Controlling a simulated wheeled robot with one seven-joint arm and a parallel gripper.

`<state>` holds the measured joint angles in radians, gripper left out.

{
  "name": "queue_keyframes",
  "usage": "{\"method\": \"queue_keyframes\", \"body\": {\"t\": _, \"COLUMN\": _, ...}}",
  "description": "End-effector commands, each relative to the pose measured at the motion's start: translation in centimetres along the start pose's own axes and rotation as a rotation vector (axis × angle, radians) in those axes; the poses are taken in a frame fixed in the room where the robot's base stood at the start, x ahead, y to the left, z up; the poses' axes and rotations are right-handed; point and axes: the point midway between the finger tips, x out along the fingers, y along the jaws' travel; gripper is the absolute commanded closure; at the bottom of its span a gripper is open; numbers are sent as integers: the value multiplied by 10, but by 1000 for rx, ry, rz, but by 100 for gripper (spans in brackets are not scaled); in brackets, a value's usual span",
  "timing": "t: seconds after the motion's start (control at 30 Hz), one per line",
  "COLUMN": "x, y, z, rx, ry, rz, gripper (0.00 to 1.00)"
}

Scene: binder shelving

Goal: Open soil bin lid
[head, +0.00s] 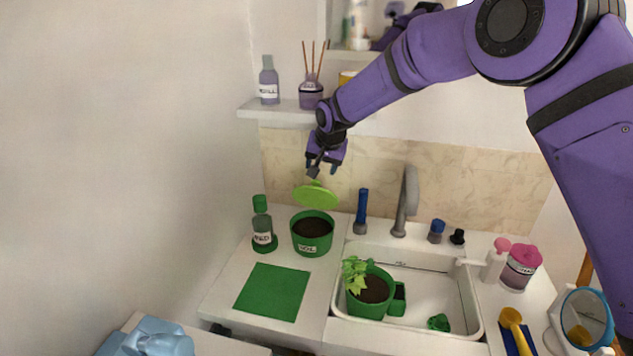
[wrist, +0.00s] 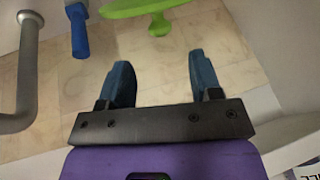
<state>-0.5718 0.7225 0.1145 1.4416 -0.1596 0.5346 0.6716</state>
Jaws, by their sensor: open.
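The soil bin (head: 313,246) is a green pot with a white label on the counter left of the sink. Its top is uncovered and dark soil shows inside. The light green round lid (head: 318,198) with a knob appears above and behind the bin's rim, tilted; what supports it does not show. My gripper (head: 323,171) is just above the lid, open. In the wrist view my gripper's blue fingers (wrist: 161,72) are spread with nothing between them. The lid also shows there (wrist: 140,8), cut off at the top edge, its knob beyond the fingertips.
A green-capped bottle (head: 262,228) stands left of the bin and a green mat (head: 272,292) lies in front. To the right are a blue-topped object (head: 363,205), the faucet (head: 408,195) and the sink (head: 440,300) holding a potted plant (head: 371,292). A shelf (head: 280,112) is above left.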

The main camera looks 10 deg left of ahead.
Motion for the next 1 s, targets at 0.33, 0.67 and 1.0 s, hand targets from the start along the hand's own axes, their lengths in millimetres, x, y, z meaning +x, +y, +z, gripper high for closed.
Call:
{"method": "queue_keyframes", "body": {"t": 0.33, "x": 60, "y": 0, "z": 1, "rx": -2, "ry": -2, "rz": 1, "gripper": 42}}
{"method": "queue_keyframes", "body": {"t": 0.67, "x": 80, "y": 0, "z": 1, "rx": -2, "ry": -1, "rz": 0, "gripper": 42}}
{"method": "queue_keyframes", "body": {"t": 1.0, "x": 80, "y": 0, "z": 0, "rx": -2, "ry": -1, "rz": 0, "gripper": 69}}
